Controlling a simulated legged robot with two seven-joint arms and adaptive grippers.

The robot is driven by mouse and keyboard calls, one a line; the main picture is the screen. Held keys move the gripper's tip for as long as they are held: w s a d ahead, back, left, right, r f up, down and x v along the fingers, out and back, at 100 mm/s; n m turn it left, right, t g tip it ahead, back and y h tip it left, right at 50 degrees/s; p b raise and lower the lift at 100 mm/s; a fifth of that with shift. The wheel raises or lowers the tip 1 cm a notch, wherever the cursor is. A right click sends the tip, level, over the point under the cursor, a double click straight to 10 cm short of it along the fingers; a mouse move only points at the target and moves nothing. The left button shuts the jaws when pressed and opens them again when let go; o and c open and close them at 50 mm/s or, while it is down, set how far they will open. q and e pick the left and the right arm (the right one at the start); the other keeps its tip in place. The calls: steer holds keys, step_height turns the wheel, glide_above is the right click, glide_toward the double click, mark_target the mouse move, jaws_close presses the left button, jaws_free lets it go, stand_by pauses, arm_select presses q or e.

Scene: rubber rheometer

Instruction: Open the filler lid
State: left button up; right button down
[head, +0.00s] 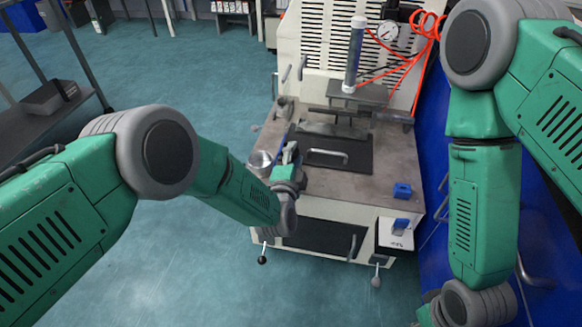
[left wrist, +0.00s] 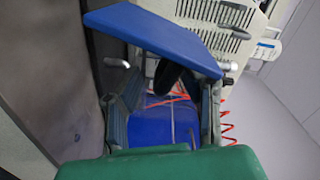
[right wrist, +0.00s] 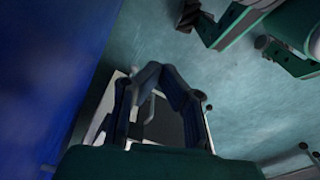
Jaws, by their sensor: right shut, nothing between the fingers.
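The filler lid seems to be the flat blue panel (left wrist: 155,35) in the left wrist view, standing tilted across the top of the picture. In the left wrist view the left gripper's fingers (left wrist: 168,92) are spread apart, just below the panel. A dark rounded part (left wrist: 168,76) shows between them; whether they touch it or the panel is unclear. My right gripper (right wrist: 168,72) is shut and empty in the right wrist view, away from the lid, low beside the machine.
The rheometer's bench (head: 345,195) carries a small blue block (head: 402,190), a metal cup (head: 262,160) and a dark plate with a handle (head: 328,154). A vertical cylinder (head: 354,55) and red hoses (head: 425,30) stand behind. A blue cabinet (head: 500,210) borders the right side.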

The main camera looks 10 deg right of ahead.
arm_select(q)
steer(key=v, duration=1.1)
steer(key=shift+s, duration=0.3)
steer(key=shift+a+f, duration=0.1)
steer(key=shift+f, duration=0.05)
